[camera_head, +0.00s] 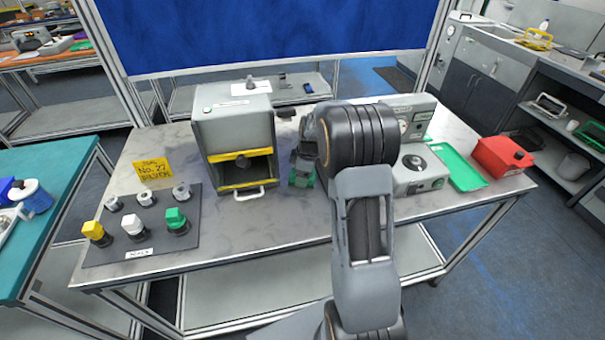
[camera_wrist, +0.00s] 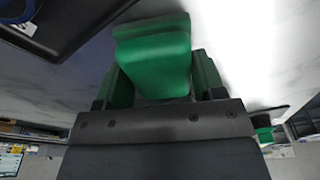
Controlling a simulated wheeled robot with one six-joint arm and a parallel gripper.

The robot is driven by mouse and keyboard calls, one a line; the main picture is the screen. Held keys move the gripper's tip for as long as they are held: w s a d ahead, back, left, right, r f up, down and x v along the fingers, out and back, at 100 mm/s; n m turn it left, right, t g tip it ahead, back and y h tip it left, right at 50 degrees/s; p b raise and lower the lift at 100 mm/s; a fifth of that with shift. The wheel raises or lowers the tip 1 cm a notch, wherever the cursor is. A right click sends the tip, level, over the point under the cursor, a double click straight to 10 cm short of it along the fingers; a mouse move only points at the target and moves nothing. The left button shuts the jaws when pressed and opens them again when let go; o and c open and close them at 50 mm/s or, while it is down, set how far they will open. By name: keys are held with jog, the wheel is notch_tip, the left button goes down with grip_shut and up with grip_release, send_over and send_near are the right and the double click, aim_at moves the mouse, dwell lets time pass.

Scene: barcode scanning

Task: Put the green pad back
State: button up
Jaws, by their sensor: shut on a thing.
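The green pad (camera_wrist: 155,55) fills the upper middle of the wrist view, between the two fingers of my gripper (camera_wrist: 160,85). My gripper is shut on it. In the head view my gripper (camera_head: 302,170) hangs over the table just right of the grey box machine, with a bit of green showing at its tip; my arm hides part of that spot.
The grey box machine (camera_head: 235,122) has an open front with yellow bars. A grey instrument (camera_head: 415,175), a green tray (camera_head: 458,165) and a red box (camera_head: 503,157) stand at the right. A yellow sign (camera_head: 154,169) stands behind the rack. The table front between rack and arm is clear.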

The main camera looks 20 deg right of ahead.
jog(key=shift+f, duration=0.1)
jog(key=o, duration=0.8)
jog(key=shift+o, duration=0.2)
notch_tip(320, 180, up, 12)
jog(key=s+d, duration=0.1)
jog(key=shift+d+b, duration=0.25)
jog(key=shift+b, duration=0.1)
dwell(0.3)
